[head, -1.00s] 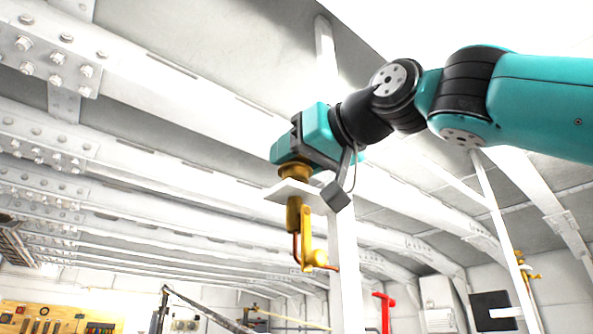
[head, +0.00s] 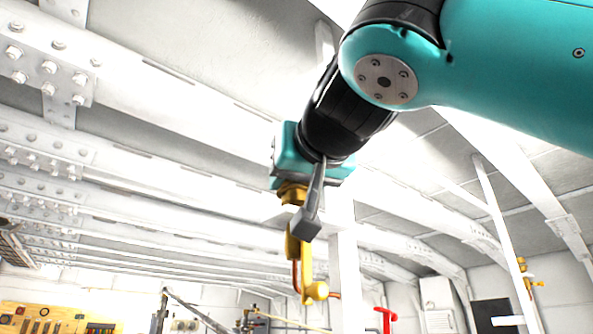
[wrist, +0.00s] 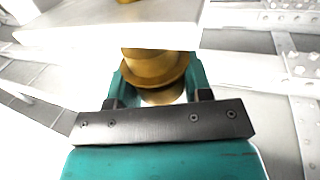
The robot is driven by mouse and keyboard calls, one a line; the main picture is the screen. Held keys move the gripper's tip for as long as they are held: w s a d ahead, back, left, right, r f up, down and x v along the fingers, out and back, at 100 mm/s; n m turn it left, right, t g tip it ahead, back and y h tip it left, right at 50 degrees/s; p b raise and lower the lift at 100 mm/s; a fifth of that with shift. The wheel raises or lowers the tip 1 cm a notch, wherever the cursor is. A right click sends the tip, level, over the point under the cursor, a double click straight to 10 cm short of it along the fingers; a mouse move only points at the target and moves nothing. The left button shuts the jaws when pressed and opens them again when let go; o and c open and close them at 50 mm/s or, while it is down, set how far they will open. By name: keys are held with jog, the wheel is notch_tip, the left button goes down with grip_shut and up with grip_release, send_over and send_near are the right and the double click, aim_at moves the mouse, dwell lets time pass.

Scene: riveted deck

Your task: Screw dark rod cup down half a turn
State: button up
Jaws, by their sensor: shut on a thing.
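A brass cup (head: 292,193) sits on top of a white bracket plate (head: 268,213). Below the plate hang a brass body, a yellow lever (head: 307,264) and a copper pipe (head: 295,276). My gripper (head: 290,184) is above the cup, pointing down, with its fingers shut around the cup's sides. In the wrist view, the round brass cup (wrist: 155,68) lies between my gripper's teal fingers (wrist: 158,88), close to the white plate (wrist: 110,28). The cup's threads are hidden. I cannot make out a dark rod at this cup.
A white post (head: 344,275) stands just right of the bracket. White riveted beams (head: 150,175) run close overhead. Another yellow fitting (head: 527,275) is on a slim post at the far right. A red handle (head: 385,316) and a tool board (head: 50,318) are lower down.

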jog(key=shift+r, duration=0.2)
jog(key=o, duration=0.9)
jog(key=shift+f, duration=0.1)
